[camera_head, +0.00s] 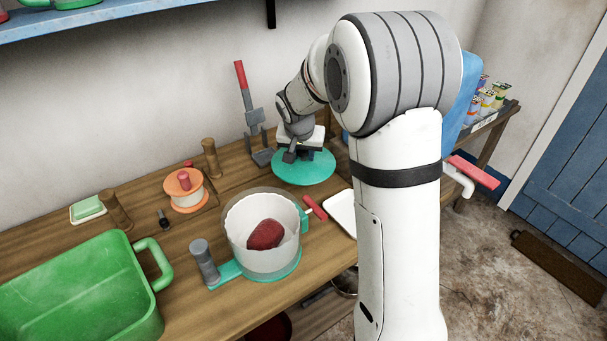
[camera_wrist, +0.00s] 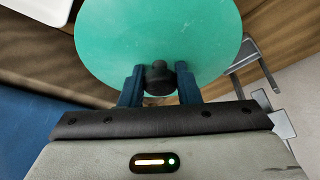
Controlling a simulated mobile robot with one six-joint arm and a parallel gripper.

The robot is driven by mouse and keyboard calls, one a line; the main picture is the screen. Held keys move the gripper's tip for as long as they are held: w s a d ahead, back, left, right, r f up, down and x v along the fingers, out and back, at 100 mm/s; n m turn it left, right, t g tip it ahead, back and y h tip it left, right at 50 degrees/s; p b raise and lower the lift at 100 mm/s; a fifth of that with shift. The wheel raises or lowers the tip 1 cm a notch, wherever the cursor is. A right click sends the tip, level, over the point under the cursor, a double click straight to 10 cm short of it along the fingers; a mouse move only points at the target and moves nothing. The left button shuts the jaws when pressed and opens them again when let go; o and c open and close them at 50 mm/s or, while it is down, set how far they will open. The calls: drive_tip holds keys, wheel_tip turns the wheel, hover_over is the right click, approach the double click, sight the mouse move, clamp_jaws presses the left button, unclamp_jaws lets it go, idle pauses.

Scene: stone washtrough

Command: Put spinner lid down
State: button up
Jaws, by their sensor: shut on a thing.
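The spinner lid (camera_head: 304,168) is a flat teal-green disc near the back of the wooden bench. In the wrist view the lid (camera_wrist: 158,35) fills the upper middle, with a dark knob (camera_wrist: 160,78) at its near side. My gripper (camera_wrist: 160,82) is shut on that knob, a blue finger on each side. In the head view my gripper (camera_head: 291,152) is above the lid. I cannot tell whether the lid touches the bench. The open spinner bowl (camera_head: 264,235) stands in front, clear and white on a teal base, with a dark red lump (camera_head: 266,234) inside.
A grey stand with a red handle (camera_head: 242,82) is just left of the lid. A white tray (camera_head: 342,213) lies to the front right. A green tub (camera_head: 80,290), an orange-topped jar (camera_head: 184,187) and wooden pegs (camera_head: 210,158) occupy the left.

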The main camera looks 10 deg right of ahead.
sight(303, 172)
drive_tip(key=shift+f, duration=3.5)
drive_tip(key=shift+f, duration=0.1)
drive_tip(key=shift+f+b, duration=0.15)
drive_tip(key=shift+b, duration=0.25)
drive_tip(key=o, duration=1)
